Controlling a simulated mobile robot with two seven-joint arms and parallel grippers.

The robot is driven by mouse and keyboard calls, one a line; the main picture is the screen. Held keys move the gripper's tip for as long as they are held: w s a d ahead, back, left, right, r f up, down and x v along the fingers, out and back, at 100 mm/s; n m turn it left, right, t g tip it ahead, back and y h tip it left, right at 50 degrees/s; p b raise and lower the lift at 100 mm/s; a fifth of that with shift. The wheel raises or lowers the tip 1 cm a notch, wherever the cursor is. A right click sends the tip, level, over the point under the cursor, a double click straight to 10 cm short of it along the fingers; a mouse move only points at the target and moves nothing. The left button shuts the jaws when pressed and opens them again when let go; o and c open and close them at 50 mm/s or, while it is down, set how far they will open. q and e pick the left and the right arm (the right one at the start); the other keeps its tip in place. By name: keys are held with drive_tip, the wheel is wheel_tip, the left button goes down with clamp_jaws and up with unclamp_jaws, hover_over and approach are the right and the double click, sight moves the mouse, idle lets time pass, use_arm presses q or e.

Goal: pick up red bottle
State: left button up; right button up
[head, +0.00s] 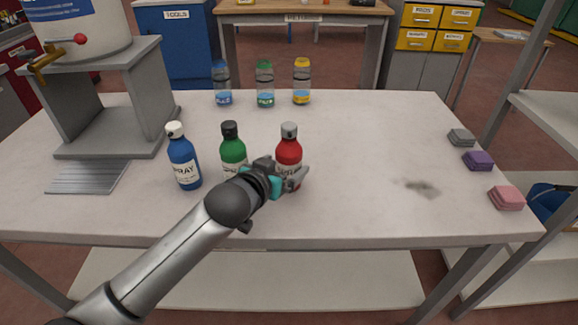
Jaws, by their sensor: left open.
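The red bottle (289,151) with a grey cap stands upright on the white table, right of the green and blue bottles. My left gripper (291,178) is open at the lower front of the red bottle, and its fingers hide part of the label. I cannot tell whether the fingers touch the bottle or reach around it. My right gripper is not in view.
A green bottle (232,145) stands close left of the red one, partly behind my gripper. Clear bottles (264,84) stand at the back. Sponges (506,198) lie at the right edge.

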sight(292, 162)
use_arm(q)
drive_tip(key=x, duration=0.2)
drive_tip(key=b+x, duration=0.1)
drive_tip(key=x, duration=0.1)
drive_tip(key=shift+s+d, duration=0.2)
drive_tip(key=shift+d, duration=0.05)
drive_tip(key=shift+w+d+f+b, duration=0.15)
drive_tip(key=shift+w+d+b, duration=0.05)
drive_tip(key=shift+w+b, duration=0.25)
drive_tip(key=shift+w, duration=0.1)
drive_tip(key=c, duration=1)
clamp_jaws()
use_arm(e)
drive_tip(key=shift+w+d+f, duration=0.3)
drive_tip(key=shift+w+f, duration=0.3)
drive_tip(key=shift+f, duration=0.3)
